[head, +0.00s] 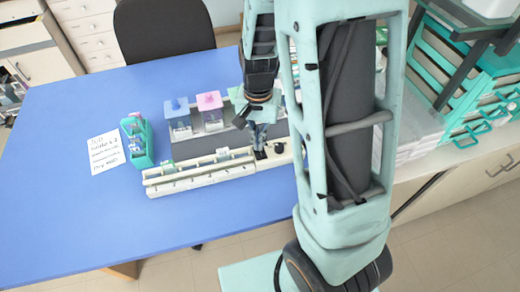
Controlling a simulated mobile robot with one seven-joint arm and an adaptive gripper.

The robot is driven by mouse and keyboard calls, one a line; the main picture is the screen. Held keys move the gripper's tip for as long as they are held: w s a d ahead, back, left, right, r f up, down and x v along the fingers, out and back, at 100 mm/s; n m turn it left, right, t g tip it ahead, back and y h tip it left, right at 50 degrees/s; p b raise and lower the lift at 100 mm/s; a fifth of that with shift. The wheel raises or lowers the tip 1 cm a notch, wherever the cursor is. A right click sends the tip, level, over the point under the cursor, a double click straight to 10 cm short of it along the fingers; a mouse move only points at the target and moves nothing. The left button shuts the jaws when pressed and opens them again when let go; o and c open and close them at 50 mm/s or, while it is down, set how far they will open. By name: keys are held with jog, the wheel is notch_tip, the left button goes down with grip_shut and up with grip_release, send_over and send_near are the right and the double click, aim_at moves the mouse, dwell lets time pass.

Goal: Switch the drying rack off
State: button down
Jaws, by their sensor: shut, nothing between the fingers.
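The drying rack (200,178) is a long cream-coloured unit with a slotted top. It lies near the middle of the blue table in the head view. Its right end carries a small dark round control (279,148), partly crowded by my arm. My gripper (260,153) points down over this right end, just left of the control. Its fingers are shut and hold nothing. I cannot tell whether the fingertips touch the rack. My arm hides the far right of the unit.
Behind the rack stand a grey staining stand (212,142), a blue-lidded jar (178,118) and a pink-lidded jar (210,108). A green slide holder (137,142) and a handwritten note (105,152) lie left. The blue table (70,200) is clear at its front left.

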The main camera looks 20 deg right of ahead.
jog(key=shift+r+p, duration=2.8)
jog(key=shift+r, duration=0.75)
jog(key=shift+f, duration=0.15)
